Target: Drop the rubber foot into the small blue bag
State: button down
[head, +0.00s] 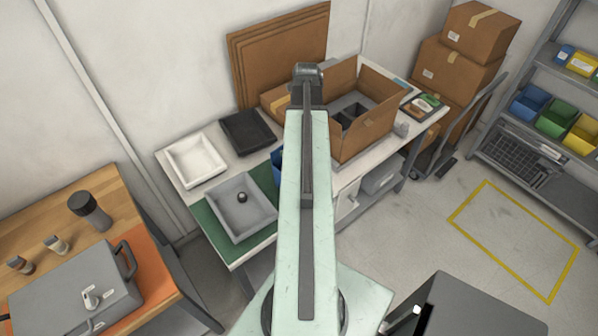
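A small dark round piece, which looks like the rubber foot (242,197), lies in a grey tray (232,232) on the bench's green mat. A blue item (277,165), perhaps the small blue bag, shows just right of the tray. My arm hides most of it, so I cannot make out its shape or opening. My arm rises through the middle of the view, and its far joint stands in front of the open cardboard box. My gripper fingers do not show, so I cannot see whether they hold anything.
A white tray (195,160) and a black tray (246,132) stand behind the grey tray. An open cardboard box (372,129) fills the bench's right half. A wooden table (38,245) with a grey case (75,290) stands at left. Floor at right is clear within yellow tape.

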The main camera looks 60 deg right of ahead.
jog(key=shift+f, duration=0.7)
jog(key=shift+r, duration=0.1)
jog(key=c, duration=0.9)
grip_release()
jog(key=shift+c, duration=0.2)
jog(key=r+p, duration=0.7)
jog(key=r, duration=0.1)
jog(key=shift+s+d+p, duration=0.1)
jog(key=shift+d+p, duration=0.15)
jog(key=shift+p, duration=0.15)
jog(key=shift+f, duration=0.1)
